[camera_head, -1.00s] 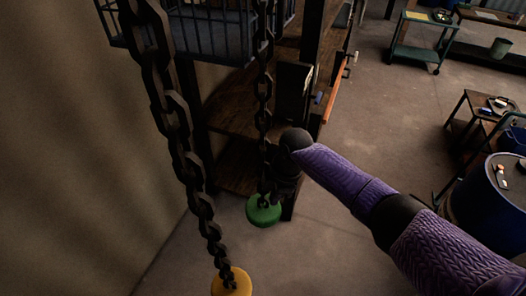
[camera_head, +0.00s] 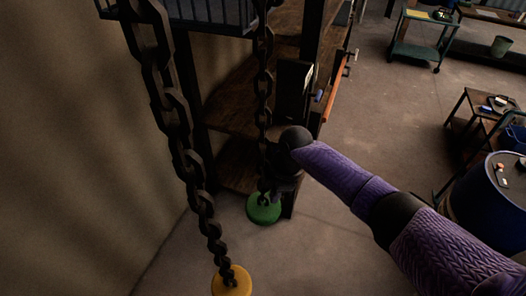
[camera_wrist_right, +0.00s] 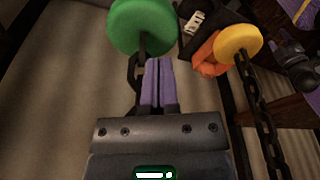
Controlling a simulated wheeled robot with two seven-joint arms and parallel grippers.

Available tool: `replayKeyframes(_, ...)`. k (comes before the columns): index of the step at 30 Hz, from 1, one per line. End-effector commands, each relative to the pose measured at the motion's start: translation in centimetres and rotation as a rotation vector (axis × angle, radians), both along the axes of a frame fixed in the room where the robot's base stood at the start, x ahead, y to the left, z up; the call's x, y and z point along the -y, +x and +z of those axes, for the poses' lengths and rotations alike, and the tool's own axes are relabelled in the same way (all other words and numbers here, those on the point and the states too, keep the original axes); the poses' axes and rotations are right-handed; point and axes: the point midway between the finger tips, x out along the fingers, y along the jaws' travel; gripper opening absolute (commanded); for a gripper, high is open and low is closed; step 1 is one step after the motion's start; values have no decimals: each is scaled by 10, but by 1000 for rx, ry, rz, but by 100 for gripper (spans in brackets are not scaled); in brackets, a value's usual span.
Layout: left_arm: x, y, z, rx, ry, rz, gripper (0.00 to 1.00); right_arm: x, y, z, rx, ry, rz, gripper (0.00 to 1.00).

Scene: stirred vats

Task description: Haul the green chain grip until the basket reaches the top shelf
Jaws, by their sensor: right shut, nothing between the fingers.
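The green chain grip (camera_head: 263,208) is a round disc at the lower end of a dark hanging chain (camera_head: 264,95). My right gripper (camera_head: 287,188) is beside that chain just above the disc, partly hidden by my own wrist. In the right wrist view its purple fingers (camera_wrist_right: 157,84) are shut with nothing between them, next to the chain (camera_wrist_right: 135,68) and close to the green grip (camera_wrist_right: 142,25). The blue-grey barred basket (camera_head: 215,18) hangs at the top left of the head view, its upper part cut off. My left gripper is not seen.
A yellow grip (camera_head: 231,281) hangs on a thicker-looking, nearer chain (camera_head: 180,140) to the left; it also shows in the right wrist view (camera_wrist_right: 238,42). A wooden shelf unit (camera_head: 236,108) stands behind the chains. Open floor (camera_head: 385,120) lies to the right, with a blue drum (camera_head: 478,205) beyond my arm.

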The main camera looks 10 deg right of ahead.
Motion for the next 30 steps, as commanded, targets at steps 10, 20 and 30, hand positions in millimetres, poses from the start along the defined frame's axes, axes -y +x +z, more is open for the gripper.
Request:
replayKeyframes(10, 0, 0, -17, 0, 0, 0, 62, 0, 0, -20, 2, 0, -2, 0)
replayKeyframes(20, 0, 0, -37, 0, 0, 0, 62, 1, 0, -43, 1, -1, -2, 0)
replayKeyframes(30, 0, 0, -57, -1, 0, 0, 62, 1, 0, -67, 0, -1, -2, 0)
